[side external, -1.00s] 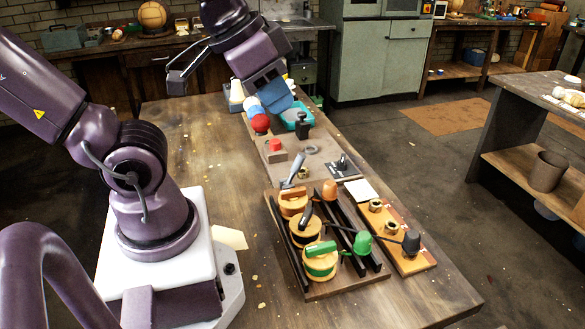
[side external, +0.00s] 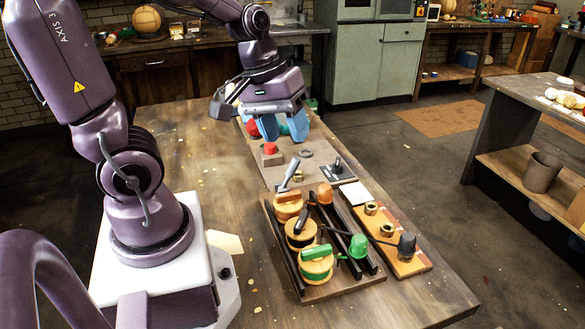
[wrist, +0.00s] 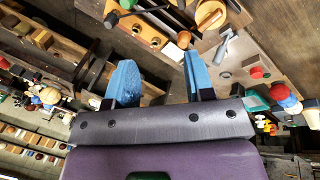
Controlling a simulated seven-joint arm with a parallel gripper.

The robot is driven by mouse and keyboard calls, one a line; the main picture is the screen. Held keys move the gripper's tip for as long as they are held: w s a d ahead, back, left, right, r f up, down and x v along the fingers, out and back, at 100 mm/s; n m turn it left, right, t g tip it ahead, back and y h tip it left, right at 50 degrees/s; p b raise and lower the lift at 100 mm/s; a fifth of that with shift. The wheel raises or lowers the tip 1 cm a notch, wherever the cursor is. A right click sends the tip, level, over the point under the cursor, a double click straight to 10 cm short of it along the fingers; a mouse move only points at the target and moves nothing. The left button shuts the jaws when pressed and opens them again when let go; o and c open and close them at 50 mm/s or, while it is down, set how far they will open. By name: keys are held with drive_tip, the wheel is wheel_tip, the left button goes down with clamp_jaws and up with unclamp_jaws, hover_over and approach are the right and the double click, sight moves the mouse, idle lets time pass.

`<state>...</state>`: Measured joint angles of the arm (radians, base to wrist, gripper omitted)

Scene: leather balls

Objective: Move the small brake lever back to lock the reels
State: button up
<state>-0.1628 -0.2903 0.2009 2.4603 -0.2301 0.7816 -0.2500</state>
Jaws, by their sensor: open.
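Reels (side external: 302,232) with orange, black and green handles stand in a row on a dark wooden board. A grey lever (side external: 290,176) leans upright at the board's far end; it also shows in the wrist view (wrist: 222,48). A small black lever (side external: 338,165) stands on a dark plate to its right. I cannot tell for sure which is the brake lever. My gripper (side external: 284,132) is open and empty, with blue fingers pointing down above the far part of the grey panel, behind both levers. Its fingers also show in the wrist view (wrist: 158,70), apart from everything.
A red button on a block (side external: 270,150) sits close to the gripper. Black rails (side external: 345,235) and orange and green knobs stand beside the reels. An orange board (side external: 405,262) with brass fittings lies at the right. The table's left part (side external: 200,150) is mostly clear.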

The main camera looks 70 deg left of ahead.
drive_tip(key=w+a+f+n, duration=0.2)
drive_tip(key=a+f+n, duration=0.4)
drive_tip(key=n, duration=0.5)
drive_tip(key=n+t+y, duration=0.1)
drive_tip(key=n+y, duration=0.2)
drive_tip(key=n, duration=1.5)
approach(291, 164)
drive_tip(key=shift+x, duration=5.75)
drive_tip(key=shift+w, duration=0.1)
clamp_jaws()
